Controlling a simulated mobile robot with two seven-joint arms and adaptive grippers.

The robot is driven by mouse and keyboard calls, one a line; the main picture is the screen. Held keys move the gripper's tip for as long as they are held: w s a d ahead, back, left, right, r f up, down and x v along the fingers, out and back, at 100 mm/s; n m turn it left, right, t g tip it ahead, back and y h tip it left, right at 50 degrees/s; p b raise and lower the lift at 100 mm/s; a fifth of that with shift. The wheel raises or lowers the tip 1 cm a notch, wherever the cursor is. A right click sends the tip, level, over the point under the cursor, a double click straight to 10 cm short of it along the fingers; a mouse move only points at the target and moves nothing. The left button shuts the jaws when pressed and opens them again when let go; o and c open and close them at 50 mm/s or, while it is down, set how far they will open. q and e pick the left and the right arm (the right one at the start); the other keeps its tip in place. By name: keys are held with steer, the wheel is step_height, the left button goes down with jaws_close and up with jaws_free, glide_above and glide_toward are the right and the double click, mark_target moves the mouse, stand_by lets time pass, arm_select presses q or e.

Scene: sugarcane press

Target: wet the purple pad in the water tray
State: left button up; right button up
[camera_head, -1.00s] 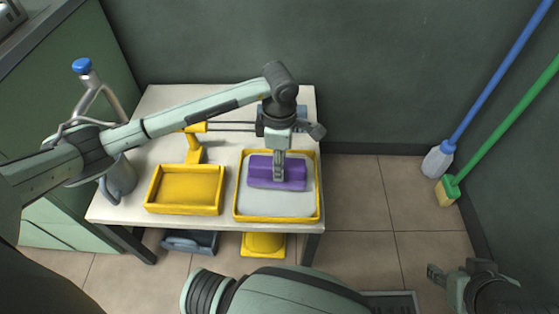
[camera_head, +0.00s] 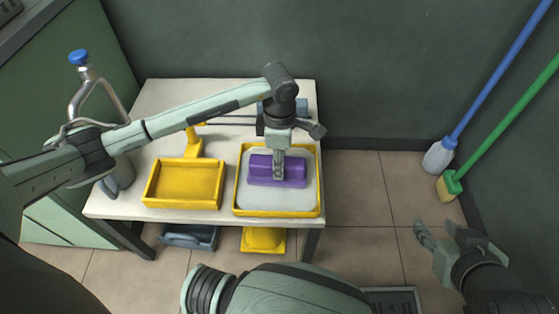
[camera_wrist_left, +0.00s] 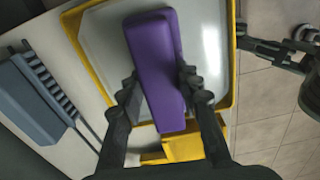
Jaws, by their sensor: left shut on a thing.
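The purple pad (camera_head: 291,171) is a block with a raised grip along its middle, and it also shows in the left wrist view (camera_wrist_left: 152,50). It is over the water tray (camera_head: 321,190), a yellow-rimmed tray with a pale grey inside; the tray's rim also shows in the left wrist view (camera_wrist_left: 78,50). My left gripper (camera_head: 278,174) points down and is shut on the pad's middle, with one finger on each side in the left wrist view (camera_wrist_left: 158,85). I cannot tell whether the pad touches the tray's bottom. My right gripper (camera_head: 432,236) is at the lower right, away from the table.
An empty yellow tray (camera_head: 186,184) stands left of the water tray on the white table (camera_head: 160,95). A blue-grey toothed tool (camera_wrist_left: 32,90) lies beside the tray. A blue mop and a green broom lean at right.

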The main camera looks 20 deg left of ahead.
arm_select(q)
steer(key=shift+f+b, duration=0.55)
steer(key=shift+f, duration=0.05)
stand_by(2.1)
steer(key=shift+r+p, duration=2.2)
steer(key=shift+r, duration=1.4)
